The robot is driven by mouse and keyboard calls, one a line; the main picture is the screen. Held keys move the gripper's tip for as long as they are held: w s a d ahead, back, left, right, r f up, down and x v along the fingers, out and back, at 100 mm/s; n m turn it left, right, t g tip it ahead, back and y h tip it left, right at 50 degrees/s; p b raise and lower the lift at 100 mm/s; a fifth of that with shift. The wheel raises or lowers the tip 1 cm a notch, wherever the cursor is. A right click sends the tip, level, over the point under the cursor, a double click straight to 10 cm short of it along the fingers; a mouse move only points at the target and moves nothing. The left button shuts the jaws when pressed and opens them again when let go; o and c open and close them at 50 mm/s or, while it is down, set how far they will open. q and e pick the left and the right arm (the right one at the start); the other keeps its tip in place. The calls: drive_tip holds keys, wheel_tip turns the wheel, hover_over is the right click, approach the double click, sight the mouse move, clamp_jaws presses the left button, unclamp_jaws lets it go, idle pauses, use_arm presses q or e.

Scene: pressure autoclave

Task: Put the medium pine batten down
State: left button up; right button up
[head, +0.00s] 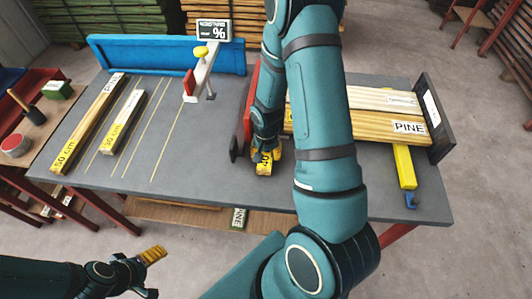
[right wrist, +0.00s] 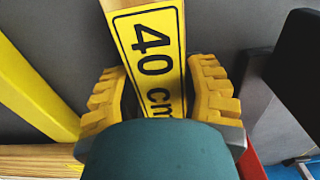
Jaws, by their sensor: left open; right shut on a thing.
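The medium pine batten, with a yellow 40 cm label, shows its near end (head: 264,169) in the head view; my right arm hides most of the rest. My right gripper (head: 266,156) is shut on it. In the right wrist view the batten (right wrist: 150,45) lies between the yellow fingers of the right gripper (right wrist: 160,92). I cannot tell whether it touches the table. My left gripper (head: 150,257) is open and empty in front of the grey table (head: 205,165). The 50 cm pine batten (head: 88,122) and the shorter 30 cm batten (head: 122,121) lie at the table's left.
Thin yellow lines mark the table's left half; the strip right of the 30 cm batten is clear. Boards labelled PINE (head: 360,124) lie right, against a black end plate (head: 434,118).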

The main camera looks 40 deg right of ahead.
drive_tip(key=shift+f, duration=0.1)
drive_tip(key=o, duration=1.2)
drive_tip(key=shift+o, duration=0.2)
